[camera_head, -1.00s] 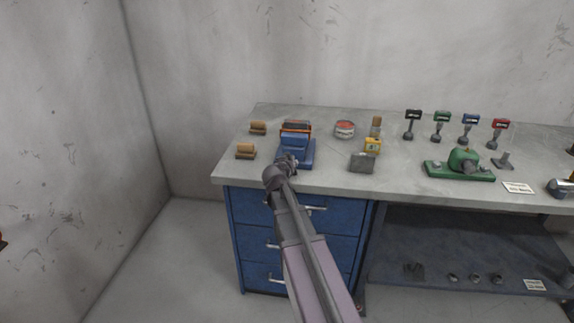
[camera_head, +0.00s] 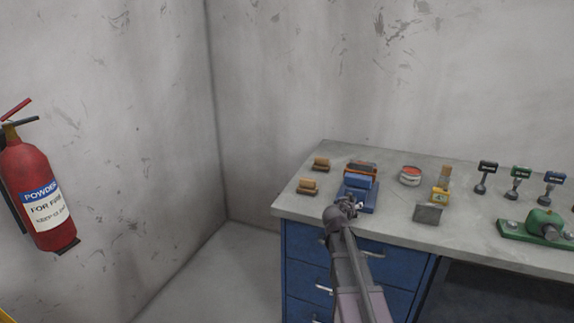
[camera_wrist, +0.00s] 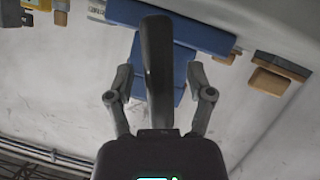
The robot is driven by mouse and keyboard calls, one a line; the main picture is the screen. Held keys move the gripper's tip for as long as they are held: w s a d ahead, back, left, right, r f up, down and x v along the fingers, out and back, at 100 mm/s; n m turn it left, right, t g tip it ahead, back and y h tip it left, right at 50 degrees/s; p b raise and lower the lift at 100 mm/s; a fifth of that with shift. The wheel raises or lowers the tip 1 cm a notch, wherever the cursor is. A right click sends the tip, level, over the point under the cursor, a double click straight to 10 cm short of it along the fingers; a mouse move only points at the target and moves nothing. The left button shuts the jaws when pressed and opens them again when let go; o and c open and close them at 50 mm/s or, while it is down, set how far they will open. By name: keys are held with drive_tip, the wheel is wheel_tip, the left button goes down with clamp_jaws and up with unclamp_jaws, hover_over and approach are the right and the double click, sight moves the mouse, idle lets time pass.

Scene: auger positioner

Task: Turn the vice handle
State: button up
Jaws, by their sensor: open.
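The blue vice (camera_head: 362,190) stands on the workbench near its left end, with an orange-and-dark block at its top back. My gripper (camera_head: 347,206) is at the near side of the vice. In the wrist view, my gripper (camera_wrist: 158,80) is open, with one finger on each side of a dark upright bar (camera_wrist: 157,50). This bar may be the vice handle; I cannot tell for sure. The blue vice body (camera_wrist: 210,28) shows beyond the bar. The gripper hides the vice's front in the head view.
Wooden blocks (camera_head: 307,186) lie left of the vice. A red-topped tin (camera_head: 410,175), a yellow item (camera_head: 440,196) and a grey block (camera_head: 429,213) stand right of it. A green device (camera_head: 540,225) is farther right. A fire extinguisher (camera_head: 40,190) hangs on the left wall.

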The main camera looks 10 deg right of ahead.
drive_tip(key=shift+s, duration=0.1)
drive_tip(key=s+a+f+n+g+y+p, duration=0.2)
drive_tip(key=s+a+g+y+p, duration=0.7)
drive_tip(key=s+a, duration=1.4)
drive_tip(key=shift+s+a+f+n+g, duration=0.2)
drive_tip(key=shift+s+a+n+g, duration=0.3)
drive_tip(key=shift+s+n, duration=0.65)
drive_tip(key=shift+d, duration=0.1)
drive_tip(key=shift+c, duration=0.2)
drive_tip(key=shift+c, duration=0.5)
